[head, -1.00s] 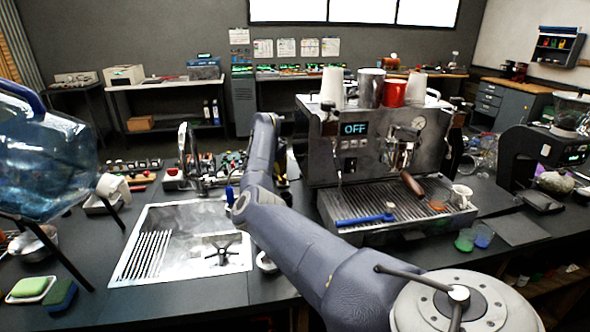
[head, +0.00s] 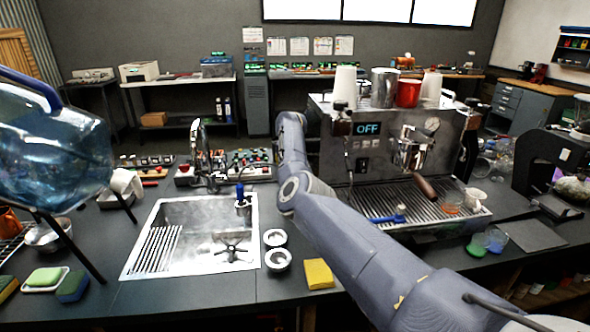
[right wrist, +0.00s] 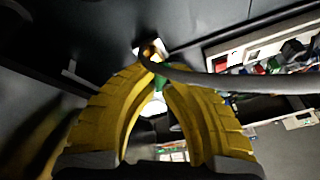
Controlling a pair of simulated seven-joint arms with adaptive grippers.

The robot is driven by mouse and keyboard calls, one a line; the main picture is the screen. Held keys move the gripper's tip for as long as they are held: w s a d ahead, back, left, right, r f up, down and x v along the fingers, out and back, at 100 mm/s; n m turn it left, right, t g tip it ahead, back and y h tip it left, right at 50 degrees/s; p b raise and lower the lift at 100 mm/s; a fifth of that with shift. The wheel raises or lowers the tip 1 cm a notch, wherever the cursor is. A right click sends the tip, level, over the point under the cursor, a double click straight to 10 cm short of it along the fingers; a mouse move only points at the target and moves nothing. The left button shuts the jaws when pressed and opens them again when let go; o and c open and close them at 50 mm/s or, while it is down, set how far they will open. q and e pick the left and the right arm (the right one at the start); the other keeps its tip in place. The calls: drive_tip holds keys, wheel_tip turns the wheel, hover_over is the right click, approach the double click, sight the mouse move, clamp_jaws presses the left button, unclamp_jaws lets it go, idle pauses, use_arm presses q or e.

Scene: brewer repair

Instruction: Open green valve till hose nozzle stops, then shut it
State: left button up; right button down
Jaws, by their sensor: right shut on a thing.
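My right gripper (right wrist: 160,85) shows in the right wrist view with two yellow ribbed fingers closed at the tips on a small green piece, the green valve (right wrist: 160,82). Most of the valve is hidden by the fingers. A grey hose (right wrist: 200,77) curves across just beyond the fingertips, beside a small brass-coloured part (right wrist: 149,52). I cannot tell whether this hose ends in the nozzle. In the head view my right arm reaches back beside the coffee machine, which hides the gripper. My left gripper is not in view.
The coffee machine (head: 340,155) shows OFF and carries cups on top. Left of my arm is a sink (head: 190,212) with a blue-handled tool (head: 241,193) at its corner. A yellow sponge (head: 319,273) lies in front. A large water bottle (head: 45,150) stands at the left.

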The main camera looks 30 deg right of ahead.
drive_tip(key=c, duration=1.5)
unclamp_jaws()
drive_tip(key=shift+o, duration=0.2)
drive_tip(key=v, duration=1.2)
